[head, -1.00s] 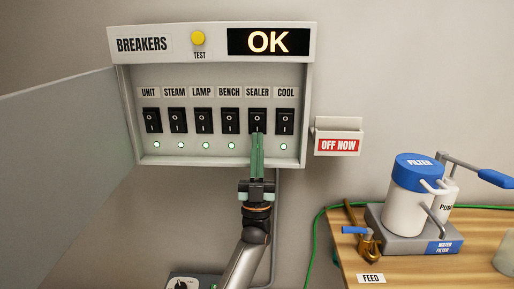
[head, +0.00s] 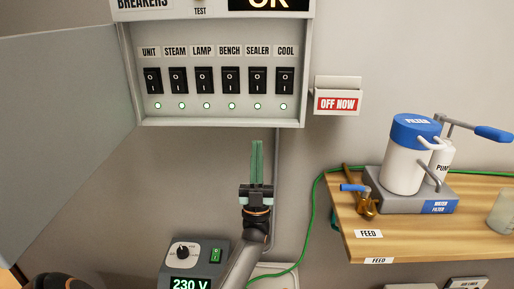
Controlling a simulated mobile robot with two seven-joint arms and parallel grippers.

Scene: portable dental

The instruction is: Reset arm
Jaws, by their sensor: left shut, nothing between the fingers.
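My left gripper (head: 257,150) has its green fingers shut and empty, pointing up in front of the bare wall below the breaker panel. It is apart from the panel. The white breaker panel (head: 215,123) shows a row of black switches, with labels reading unit, steam, lamp, bench, sealer and cool. The sealer switch (head: 257,80) is above my gripper. A small green light glows under each switch. The panel's top and its display are cut off by the picture's upper edge. My right gripper is not in view.
The panel's grey door (head: 65,130) stands open at left. An "OFF NOW" holder (head: 338,97) is on the wall at right. A wooden shelf (head: 420,238) bears a water filter (head: 405,165) and a brass feed valve (head: 362,202). A 230 V unit (head: 190,262) is at lower left.

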